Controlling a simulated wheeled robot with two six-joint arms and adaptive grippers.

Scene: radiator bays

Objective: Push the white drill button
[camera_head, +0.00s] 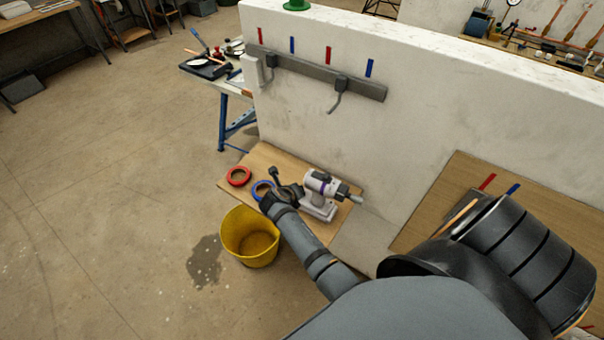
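A white and purple drill (318,205) with a grey chuck stands upright on a wooden shelf board (262,157) against the white wall. Its chuck points right. The white drill button cannot be made out at this size. My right gripper (271,188), dark grey, is at the left side of the drill, close to its rear. Whether it touches the drill cannot be told. Its fingers are small and overlap the dark wrist, so their opening is unclear. My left gripper is not in view.
A red ring (238,177) and a blue ring (260,188) lie on the board left of the drill. A yellow bucket (250,238) stands below. A grey hook rail (315,74) is on the wall above. A second wooden board (440,195) is at right.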

